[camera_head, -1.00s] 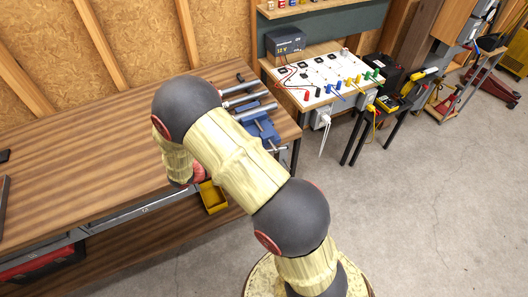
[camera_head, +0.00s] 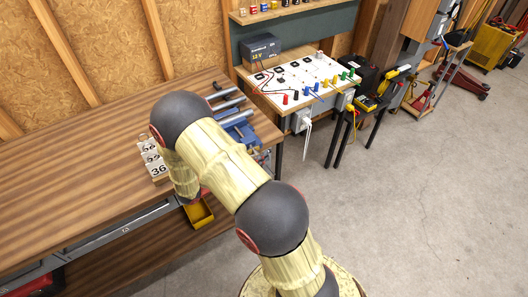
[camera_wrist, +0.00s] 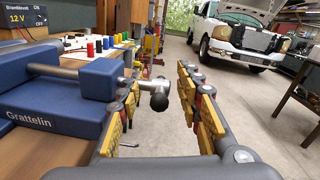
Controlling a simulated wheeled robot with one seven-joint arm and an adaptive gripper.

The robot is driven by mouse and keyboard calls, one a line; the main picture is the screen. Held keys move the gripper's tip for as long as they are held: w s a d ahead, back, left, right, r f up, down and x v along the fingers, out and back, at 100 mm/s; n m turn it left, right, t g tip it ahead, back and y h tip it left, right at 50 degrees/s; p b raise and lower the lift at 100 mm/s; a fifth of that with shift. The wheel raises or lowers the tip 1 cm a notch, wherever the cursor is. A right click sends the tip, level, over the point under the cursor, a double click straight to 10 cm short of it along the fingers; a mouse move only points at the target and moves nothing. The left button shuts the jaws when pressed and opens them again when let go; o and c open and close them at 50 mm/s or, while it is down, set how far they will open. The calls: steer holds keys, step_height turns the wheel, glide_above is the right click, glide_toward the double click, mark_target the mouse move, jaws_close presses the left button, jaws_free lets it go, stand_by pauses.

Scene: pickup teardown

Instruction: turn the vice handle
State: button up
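The blue vice (camera_wrist: 70,93), marked "Grattelin", fills the left of the wrist view. A grey screw rod and a metal bar with a black rounded end make up its handle (camera_wrist: 158,97). My gripper (camera_wrist: 161,84) is open, with one yellow-padded finger on each side of the handle's black end. I see a gap on the right side; contact on the left cannot be told. In the head view the vice (camera_head: 234,120) sits at the bench's right end, partly hidden by my arm, and my gripper is hidden.
A white wiring board (camera_head: 300,80) stands behind. Open concrete floor lies to the right. A white pickup (camera_wrist: 238,38) is far off.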

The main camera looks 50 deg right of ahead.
steer(key=shift+s+d, duration=0.2)
steer(key=shift+d, duration=0.65)
steer(key=shift+s+d, duration=0.15)
steer(key=shift+d, duration=0.7)
steer(key=shift+c, duration=0.4)
